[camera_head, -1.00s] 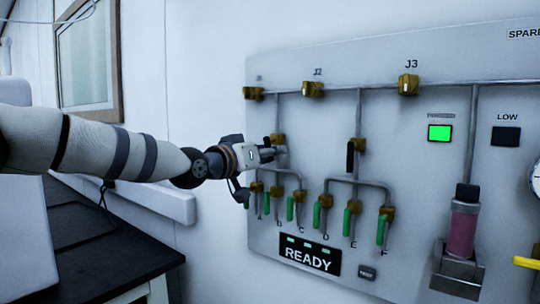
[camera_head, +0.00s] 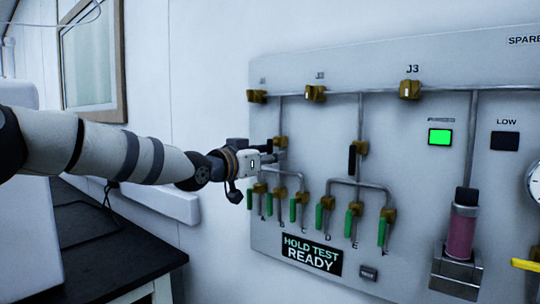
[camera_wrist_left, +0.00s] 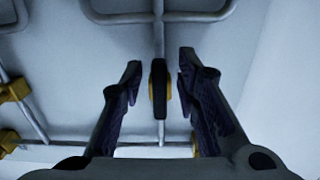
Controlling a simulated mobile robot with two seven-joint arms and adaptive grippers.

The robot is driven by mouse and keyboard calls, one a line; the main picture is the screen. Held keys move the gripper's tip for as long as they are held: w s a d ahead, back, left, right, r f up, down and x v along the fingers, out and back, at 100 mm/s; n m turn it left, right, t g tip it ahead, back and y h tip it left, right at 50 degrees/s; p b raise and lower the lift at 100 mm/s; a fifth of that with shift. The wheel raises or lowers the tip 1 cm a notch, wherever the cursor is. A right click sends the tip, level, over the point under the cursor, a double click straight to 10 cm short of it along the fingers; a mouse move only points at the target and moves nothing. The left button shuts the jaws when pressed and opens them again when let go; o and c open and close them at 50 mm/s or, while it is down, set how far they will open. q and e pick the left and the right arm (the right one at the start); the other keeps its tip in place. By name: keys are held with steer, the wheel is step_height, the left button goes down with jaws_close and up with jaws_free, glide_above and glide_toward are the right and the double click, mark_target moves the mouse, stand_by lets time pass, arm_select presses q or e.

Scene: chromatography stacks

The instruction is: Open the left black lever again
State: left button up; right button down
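The left black lever (camera_wrist_left: 159,90) shows in the left wrist view, lying in line with its pipe on a brass valve. In the head view my left gripper hides this lever, but its brass valve (camera_head: 280,142) shows. My left gripper (camera_head: 279,154) is at that valve. In the left wrist view its two fingers (camera_wrist_left: 160,64) are apart, one on each side of the lever, with a visible gap on both sides. My right gripper is in neither view.
A second black lever (camera_head: 352,159) hangs on the pipe to the right. Several green levers (camera_head: 319,217) sit below on branch pipes. A display (camera_head: 311,255) reads "HOLD TEST READY". A green lamp (camera_head: 440,137) is lit. A dark-topped bench (camera_head: 110,250) stands at lower left.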

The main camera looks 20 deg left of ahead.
arm_select(q)
steer(key=v, duration=1.2)
